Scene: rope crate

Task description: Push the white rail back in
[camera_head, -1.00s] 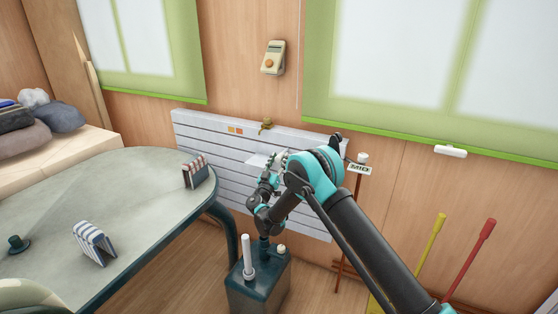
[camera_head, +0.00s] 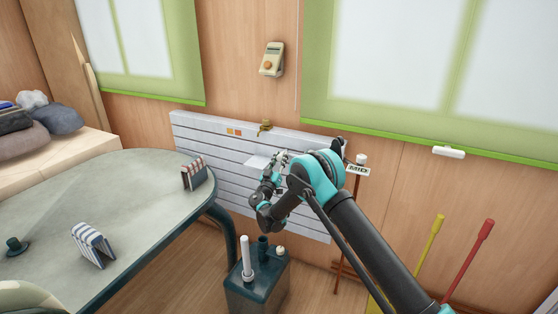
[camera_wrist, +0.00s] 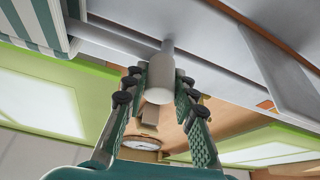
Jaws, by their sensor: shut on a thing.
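In the wrist view a short white cylinder, seemingly the end of the white rail (camera_wrist: 159,78), lies between the fingers of my gripper (camera_wrist: 155,88). A thinner pale stem leads from it towards a pale panel. My gripper is shut on it. In the head view my gripper (camera_head: 280,158) is in front of the white slatted panel (camera_head: 205,142) on the wall, and my arm partly hides the panel. A small white plate (camera_head: 256,162) sticks out beside my gripper. How far the rail stands out cannot be told.
A green-and-white striped thing (camera_wrist: 35,25) is close at the upper left of the wrist view. A dark box (camera_head: 248,289) with a white post (camera_head: 247,256) stands below my arm. The grey table (camera_head: 150,185) is at left, and a MID sign (camera_head: 358,170) at right.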

